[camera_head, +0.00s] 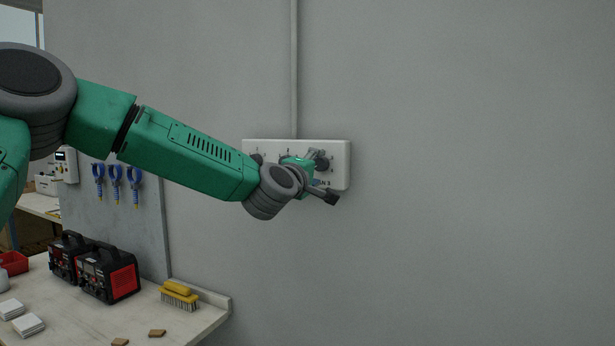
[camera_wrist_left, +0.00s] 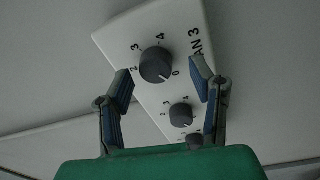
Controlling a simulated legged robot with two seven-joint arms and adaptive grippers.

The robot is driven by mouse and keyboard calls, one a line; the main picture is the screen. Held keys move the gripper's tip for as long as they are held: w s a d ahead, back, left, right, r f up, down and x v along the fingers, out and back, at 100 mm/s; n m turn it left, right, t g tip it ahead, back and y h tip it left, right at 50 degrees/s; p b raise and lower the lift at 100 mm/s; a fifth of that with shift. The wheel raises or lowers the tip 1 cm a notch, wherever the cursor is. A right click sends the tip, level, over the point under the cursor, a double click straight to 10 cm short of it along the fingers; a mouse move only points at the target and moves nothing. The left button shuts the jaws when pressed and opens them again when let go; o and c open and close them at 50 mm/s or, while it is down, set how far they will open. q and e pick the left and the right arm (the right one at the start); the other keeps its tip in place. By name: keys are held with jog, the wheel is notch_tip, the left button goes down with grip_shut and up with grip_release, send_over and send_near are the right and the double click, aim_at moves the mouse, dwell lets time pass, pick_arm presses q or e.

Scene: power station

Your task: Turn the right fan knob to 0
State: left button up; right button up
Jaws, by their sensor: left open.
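A white fan control panel (camera_head: 343,150) is fixed to the grey wall; it also shows in the left wrist view (camera_wrist_left: 183,22). Its right knob (camera_wrist_left: 156,64), dark grey and round, sits by the FAN 3 lettering. Its pale pointer mark faces the lower right, near the 0. In the head view this knob (camera_head: 322,163) is partly behind my left gripper (camera_head: 322,178). My left gripper is open, its fingers (camera_wrist_left: 162,84) spread to either side just below the knob, with gaps showing. A middle knob (camera_wrist_left: 181,114) is lower. My right gripper is out of view.
A conduit (camera_head: 294,70) runs up the wall from the panel. At lower left, a workbench (camera_head: 190,325) holds black-and-red units (camera_head: 108,275) and a yellow brush (camera_head: 179,293). Blue pliers (camera_head: 116,180) hang on a board. The wall right of the panel is clear.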

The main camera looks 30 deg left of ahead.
pick_arm(q)
jog(key=s+d+f, duration=0.1)
jog(key=s, duration=0.9)
jog(key=shift+s, duration=0.25)
jog(key=shift+f, duration=0.1)
jog(key=s+d+f+m+g+h, duration=0.1)
jog(key=s+d+f+m+g, duration=0.2)
jog(key=f, duration=0.9)
jog(key=s+d+f+m+g+h, duration=0.1)
jog(key=s+d+f+m+g, duration=0.2)
jog(key=f, duration=1)
jog(key=s+d+f+m+g+h, duration=0.1)
jog(key=s+d+f+m+g, duration=0.2)
jog(key=f, duration=0.9)
jog(key=s+a+f+m+g, duration=0.1)
jog(key=s+f+m+g, duration=0.2)
jog(key=s+f, duration=0.3)
jog(key=s+a+f+m+g, duration=0.1)
jog(key=s+f, duration=0.5)
jog(key=s, duration=0.8)
jog(key=s+a+f+m+g+y, duration=0.1)
jog(key=s+f+m+g, duration=0.3)
jog(key=s, duration=0.6)
notch_tip(320, 180, down, 3)
jog(key=shift+s+r+m+g, duration=0.1)
jog(key=shift+s+m+g, duration=0.15)
jog(key=shift+g, duration=0.25)
